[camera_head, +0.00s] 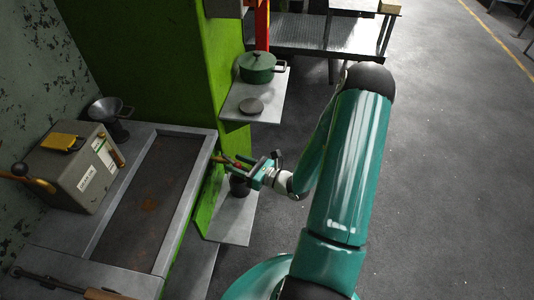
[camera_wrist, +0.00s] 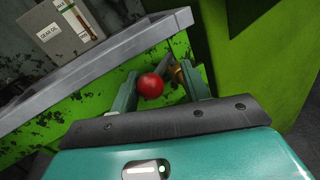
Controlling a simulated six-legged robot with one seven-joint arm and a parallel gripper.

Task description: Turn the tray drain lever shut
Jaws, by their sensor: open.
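The tray drain lever shows in the wrist view as a red ball knob (camera_wrist: 150,86) with a brass fitting (camera_wrist: 178,73) just to its right, under the tray's rim. My gripper (camera_wrist: 160,82) is open, and the knob appears between its fingers, nearer the left one. I cannot tell whether either finger touches it. In the head view my gripper (camera_head: 248,168) is beside the tray's right side, at the green press frame, and largely hides the lever. The grey tray (camera_head: 191,188) shows a dark, bare floor; its rim also shows in the wrist view (camera_wrist: 100,64).
A gear oil box (camera_head: 80,172) and a funnel (camera_head: 110,112) stand at the tray's left. A green pot (camera_head: 257,68) and a dark disc (camera_head: 251,106) sit on a shelf above my gripper. A dark cup (camera_head: 239,186) stands on a lower plate. Open floor lies to the right.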

